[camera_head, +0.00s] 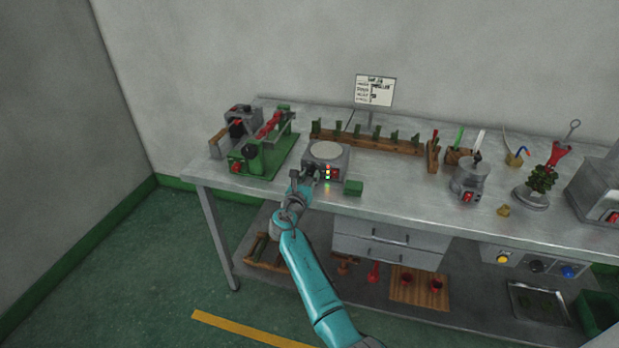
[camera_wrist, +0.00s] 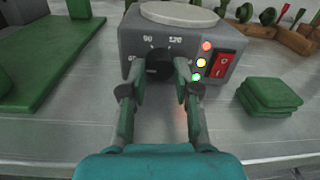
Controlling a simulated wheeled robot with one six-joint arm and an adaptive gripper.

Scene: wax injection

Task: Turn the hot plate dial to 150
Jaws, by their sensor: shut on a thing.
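The hot plate (camera_head: 326,160) is a grey box with a round pale plate on top, standing near the front edge of the bench. It also fills the top middle of the wrist view (camera_wrist: 200,36). Its black dial (camera_wrist: 159,62) is on the front face, with the marks 90 and 120 readable above it. My gripper (camera_wrist: 161,84) is shut on the dial, one finger on each side. The fingers hide the sides of the dial, and I cannot tell its setting. Red, yellow and green lights are lit beside a red switch (camera_wrist: 223,64).
Green blocks (camera_wrist: 269,96) lie right of the hot plate. A green machine (camera_head: 258,150) stands to the left and a wooden rack (camera_head: 370,141) behind. A metal pot (camera_head: 470,178) is farther right. Bare bench top lies between the blocks and the pot.

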